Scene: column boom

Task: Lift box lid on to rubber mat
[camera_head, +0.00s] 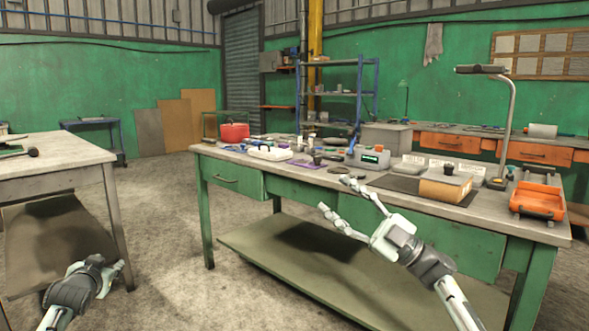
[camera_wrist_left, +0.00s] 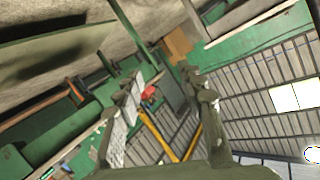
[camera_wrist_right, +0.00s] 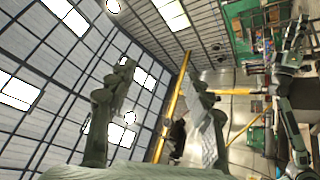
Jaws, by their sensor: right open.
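A tan box (camera_head: 445,190) with a pale top sits near the front edge of the green bench. I cannot tell its lid apart from its body at this size. A dark flat mat (camera_head: 398,183) lies beside it on the left and seems to reach up to the box. My right gripper (camera_head: 338,194) is open and empty, in front of the bench edge and left of the mat. Its spread fingers also show in the right wrist view (camera_wrist_right: 160,85). My left gripper (camera_head: 102,270) is low at the left, far from the box. Its fingers stand apart in the left wrist view (camera_wrist_left: 163,78), with nothing between them.
An orange open case (camera_head: 537,201) and a lamp stand (camera_head: 507,120) are right of the box. A grey device with a green display (camera_head: 370,157) and small parts crowd the bench behind and left. Another table (camera_head: 60,155) stands at left, with open floor between.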

